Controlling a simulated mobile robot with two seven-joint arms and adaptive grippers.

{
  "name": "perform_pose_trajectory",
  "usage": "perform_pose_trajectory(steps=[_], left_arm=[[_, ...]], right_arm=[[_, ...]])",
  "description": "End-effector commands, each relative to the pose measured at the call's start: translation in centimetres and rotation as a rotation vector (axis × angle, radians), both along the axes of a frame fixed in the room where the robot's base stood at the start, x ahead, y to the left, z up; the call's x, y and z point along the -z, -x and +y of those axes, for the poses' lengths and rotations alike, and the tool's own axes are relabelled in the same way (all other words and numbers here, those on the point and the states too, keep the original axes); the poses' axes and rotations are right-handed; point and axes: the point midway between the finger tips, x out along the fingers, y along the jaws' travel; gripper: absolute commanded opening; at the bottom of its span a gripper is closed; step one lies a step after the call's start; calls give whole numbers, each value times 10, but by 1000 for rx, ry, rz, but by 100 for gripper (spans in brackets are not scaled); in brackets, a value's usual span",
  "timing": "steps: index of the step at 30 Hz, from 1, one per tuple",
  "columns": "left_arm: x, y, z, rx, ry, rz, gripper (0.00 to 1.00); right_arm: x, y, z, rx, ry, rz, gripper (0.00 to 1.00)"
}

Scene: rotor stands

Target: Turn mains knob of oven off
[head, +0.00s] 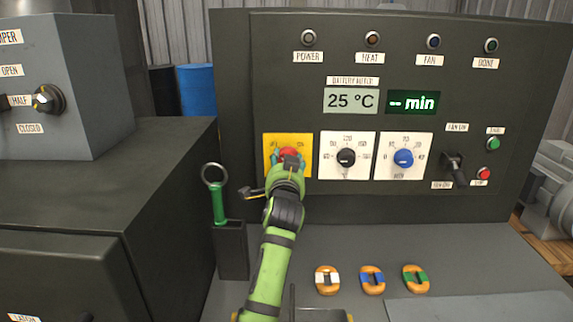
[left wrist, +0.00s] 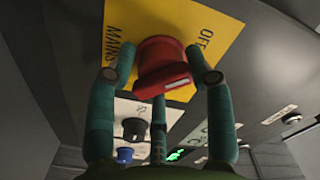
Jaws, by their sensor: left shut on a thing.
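The red mains knob (head: 287,152) sits on a yellow plate (head: 271,139) at the left of the oven's control panel. In the left wrist view the knob (left wrist: 164,68) stands out from the yellow plate (left wrist: 135,22), which reads MAINS and OFF. My left gripper (head: 289,163) is at the knob, and in the wrist view its teal fingers (left wrist: 160,75) are shut around it. In the head view the gripper covers much of the knob and the plate's lower part. My right gripper is not in view.
A black knob (head: 346,157) and a blue knob (head: 404,158) are to the right. A black lever (head: 455,168) and green and red buttons are further right. A green-handled tool (head: 217,200) stands in a holder at left. Several orange rings lie on the ledge below.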

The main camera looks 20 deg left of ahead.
Motion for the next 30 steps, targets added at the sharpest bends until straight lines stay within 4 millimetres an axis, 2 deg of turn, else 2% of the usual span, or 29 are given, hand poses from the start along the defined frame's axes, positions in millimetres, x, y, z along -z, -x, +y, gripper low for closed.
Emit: perform_pose_trajectory(steps=[1, 5, 6, 7, 20, 30], left_arm=[[6, 0, 0, -1, 5, 12, 20], [6, 0, 0, -1, 6, 13, 20], [6, 0, 0, -1, 6, 13, 64], [6, 0, 0, -1, 6, 12, 69], [2, 6, -2, -1, 2, 3, 69], [3, 52, -15, 0, 4, 5, 69]], right_arm=[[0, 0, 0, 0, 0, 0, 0], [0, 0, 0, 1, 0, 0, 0], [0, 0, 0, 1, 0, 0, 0], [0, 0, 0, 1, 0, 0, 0], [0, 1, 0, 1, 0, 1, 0], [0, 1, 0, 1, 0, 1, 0]])
